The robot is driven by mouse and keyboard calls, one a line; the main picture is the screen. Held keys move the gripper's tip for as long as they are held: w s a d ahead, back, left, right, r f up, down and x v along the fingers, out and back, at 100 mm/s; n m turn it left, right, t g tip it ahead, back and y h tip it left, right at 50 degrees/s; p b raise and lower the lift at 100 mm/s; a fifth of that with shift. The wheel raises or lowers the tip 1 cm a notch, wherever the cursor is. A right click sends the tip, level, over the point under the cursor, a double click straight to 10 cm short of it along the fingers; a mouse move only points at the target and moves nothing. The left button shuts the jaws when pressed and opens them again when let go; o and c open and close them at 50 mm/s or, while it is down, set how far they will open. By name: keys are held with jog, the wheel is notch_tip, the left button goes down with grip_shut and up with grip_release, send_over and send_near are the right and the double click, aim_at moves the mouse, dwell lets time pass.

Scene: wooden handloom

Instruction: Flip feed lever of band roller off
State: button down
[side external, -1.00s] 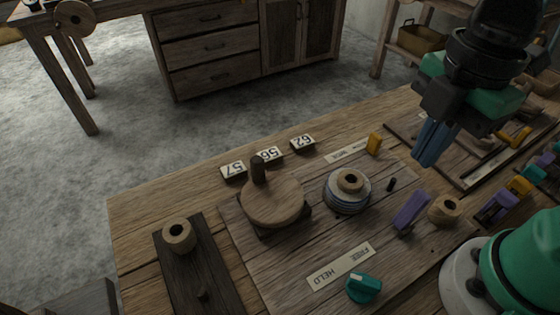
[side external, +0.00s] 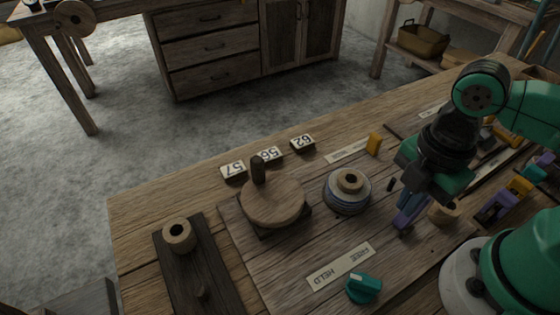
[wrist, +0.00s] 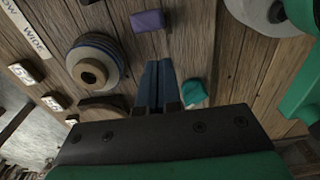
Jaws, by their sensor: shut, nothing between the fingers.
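My gripper (side external: 405,205) points down above and close to the purple lever; contact cannot be told from the side. Its blue fingers (wrist: 158,64) are shut together with nothing between them. A roller with grey-blue bands (side external: 346,192) and a wooden hub stands left of the lever; it also shows in the wrist view (wrist: 95,65). No marking on the purple lever is readable.
A teal knob (side external: 363,287) sits by a HELD/FREE label (side external: 341,266). A yellow lever (side external: 374,144) stands behind the roller. A wooden crank disc (side external: 272,199) is to the left.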

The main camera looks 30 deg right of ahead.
jog(key=shift+d+f, duration=0.25)
jog(key=shift+d, duration=0.55)
jog(key=shift+d+f, duration=0.2)
jog(key=shift+d, duration=0.95)
jog(key=shift+a, duration=0.1)
